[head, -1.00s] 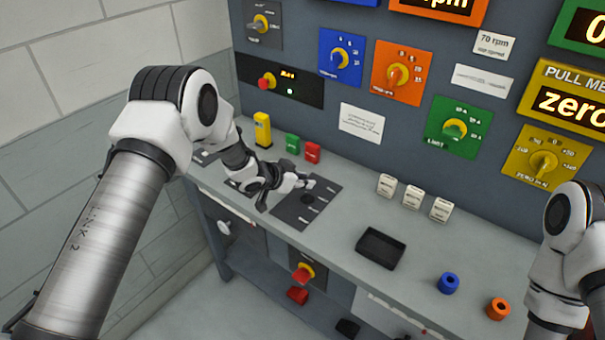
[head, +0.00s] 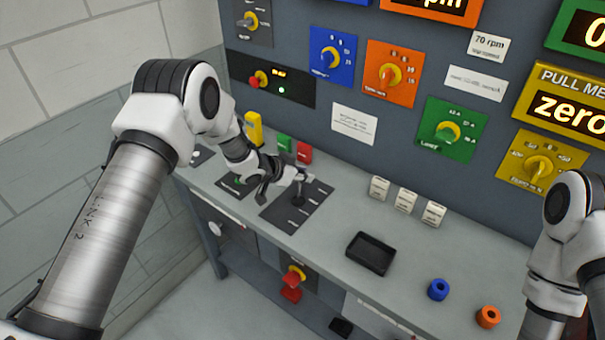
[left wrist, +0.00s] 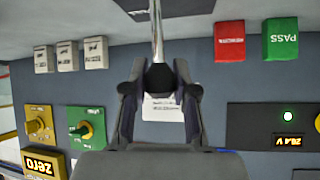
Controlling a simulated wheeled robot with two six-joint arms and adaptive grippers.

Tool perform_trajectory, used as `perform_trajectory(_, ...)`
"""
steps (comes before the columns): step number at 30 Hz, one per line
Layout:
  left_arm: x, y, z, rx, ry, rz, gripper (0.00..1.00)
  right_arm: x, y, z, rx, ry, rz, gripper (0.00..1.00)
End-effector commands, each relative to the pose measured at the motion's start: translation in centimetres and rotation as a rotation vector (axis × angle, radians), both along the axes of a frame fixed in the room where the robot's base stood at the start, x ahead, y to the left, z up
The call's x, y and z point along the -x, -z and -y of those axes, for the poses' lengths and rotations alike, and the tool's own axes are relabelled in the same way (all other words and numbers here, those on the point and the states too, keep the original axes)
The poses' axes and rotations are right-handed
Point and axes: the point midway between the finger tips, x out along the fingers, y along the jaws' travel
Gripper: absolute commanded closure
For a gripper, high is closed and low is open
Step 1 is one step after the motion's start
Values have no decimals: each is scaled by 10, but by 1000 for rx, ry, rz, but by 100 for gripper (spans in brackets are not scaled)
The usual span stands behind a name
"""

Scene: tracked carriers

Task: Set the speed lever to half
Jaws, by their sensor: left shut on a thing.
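The speed lever, a thin metal rod with a black knob, rises from a dark slotted plate (head: 316,205) on the bench; its base (head: 298,200) shows in the head view. The plate's scale marks are too small to read. My left gripper (head: 303,177) is shut on the lever's knob, at the top of the rod. In the left wrist view the black knob (left wrist: 160,77) sits between the two fingers of my left gripper (left wrist: 160,88), with the rod (left wrist: 157,32) running away from it. My right arm shows at the right edge, but its gripper is out of view.
Red (head: 304,152), green (head: 285,143) and yellow (head: 254,128) blocks stand behind my left gripper. Several white blocks (head: 405,201), a black tray (head: 371,253), a blue ring (head: 438,289) and an orange ring (head: 487,317) are to the right. The bench around the tray is clear.

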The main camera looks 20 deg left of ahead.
Motion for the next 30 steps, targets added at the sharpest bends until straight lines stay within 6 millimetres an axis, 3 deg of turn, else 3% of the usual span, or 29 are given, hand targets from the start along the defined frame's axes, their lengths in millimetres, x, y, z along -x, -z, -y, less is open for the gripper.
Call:
perform_trajectory(5, -2, -2, 0, 1, -1, 7, 100, 0, 0, 0, 0, 0, 0, 60)
perform_trajectory(6, -2, -2, 0, 1, -1, 7, 69, 0, 0, 0, 0, 0, 0, 60)
perform_trajectory(8, -2, -2, 0, 0, -1, 6, 48, 0, 0, 0, 0, 0, 0, 60)
perform_trajectory(20, 4, -6, -4, 1, -1, 1, 48, 0, 0, 0, 0, 0, 0, 60)
perform_trajectory(30, 56, -55, -37, 4, -4, 2, 48, 0, 0, 0, 0, 0, 0, 60)
